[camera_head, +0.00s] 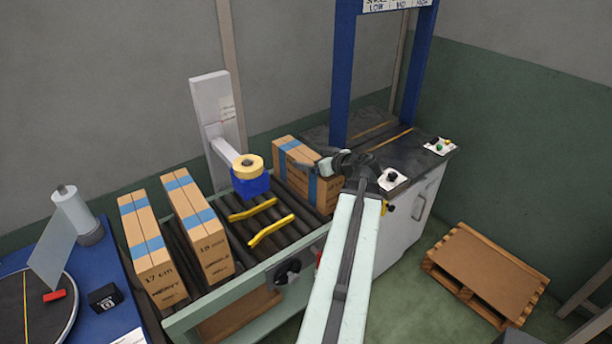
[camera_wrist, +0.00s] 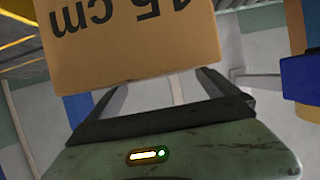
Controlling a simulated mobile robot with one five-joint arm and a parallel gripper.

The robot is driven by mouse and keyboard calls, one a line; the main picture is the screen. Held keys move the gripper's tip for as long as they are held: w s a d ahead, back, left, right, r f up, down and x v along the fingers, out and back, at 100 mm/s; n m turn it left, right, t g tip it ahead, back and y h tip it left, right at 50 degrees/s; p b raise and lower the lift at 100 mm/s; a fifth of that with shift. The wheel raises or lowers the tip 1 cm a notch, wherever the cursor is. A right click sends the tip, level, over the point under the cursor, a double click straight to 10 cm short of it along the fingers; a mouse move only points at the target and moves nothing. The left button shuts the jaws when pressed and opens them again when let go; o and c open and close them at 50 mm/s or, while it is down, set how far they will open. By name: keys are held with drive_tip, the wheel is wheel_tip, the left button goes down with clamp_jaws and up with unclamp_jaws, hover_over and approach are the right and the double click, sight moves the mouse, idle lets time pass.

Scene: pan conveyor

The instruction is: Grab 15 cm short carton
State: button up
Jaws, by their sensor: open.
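A brown carton with blue tape (camera_head: 328,195) stands at the right end of the roller conveyor. My gripper (camera_head: 318,168) is open at this carton, and my arm hides part of it. In the wrist view a carton face (camera_wrist: 140,45) fills the top middle, with upside-down print that appears to read "15 cm". Both fingers of my gripper (camera_wrist: 165,88) reach up to its lower edge. I cannot tell whether they touch it or straddle it. A carton marked 17 cm (camera_head: 152,255) and a middle carton with a small, unclear label (camera_head: 203,235) stand upright at the left.
A blue tape dispenser (camera_head: 250,186) stands behind the rollers, left of the right carton; yellow bars (camera_head: 270,229) lie across the conveyor. A blue frame (camera_head: 343,75) and a dark-topped cabinet (camera_head: 405,225) stand to the right. A pallet (camera_head: 485,270) lies on the floor.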

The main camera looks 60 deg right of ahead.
sight(307, 157)
drive_tip(key=b+x, duration=0.1)
drive_tip(key=x, duration=0.3)
drive_tip(key=shift+w+d+f, duration=0.1)
drive_tip(key=shift+w+d, duration=0.05)
drive_tip(key=shift+w, duration=0.15)
clamp_jaws()
